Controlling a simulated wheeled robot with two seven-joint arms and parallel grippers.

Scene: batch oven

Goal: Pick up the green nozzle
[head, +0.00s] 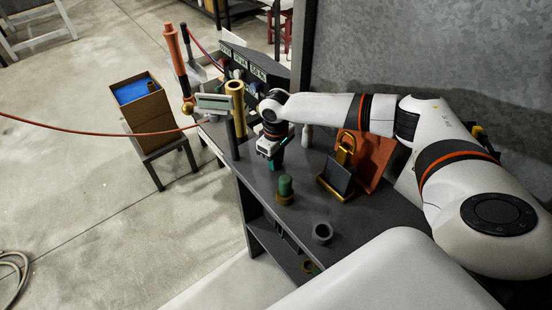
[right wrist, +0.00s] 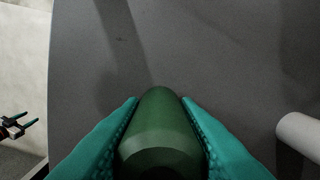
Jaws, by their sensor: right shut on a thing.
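The green nozzle (right wrist: 160,130) is a smooth, dark green rounded cylinder between the teal fingers of my right gripper (right wrist: 160,140) in the right wrist view. The fingers touch it from both sides. In the head view my right gripper (head: 271,157) points down over the dark table; its fingers hide what they hold. A separate green cylinder in a brass-coloured collar (head: 285,186) stands on the table just in front of it. My left gripper (right wrist: 17,130) shows small at the left edge of the right wrist view, its teal fingers apart and empty. It is outside the head view.
The dark table (head: 258,190) also holds a brass tube (head: 235,105), a white cylinder (head: 307,135), a grey ring (head: 322,233) and a dark block in a gold-edged holder (head: 339,178). A cardboard box (head: 148,116) stands on a stool at the left.

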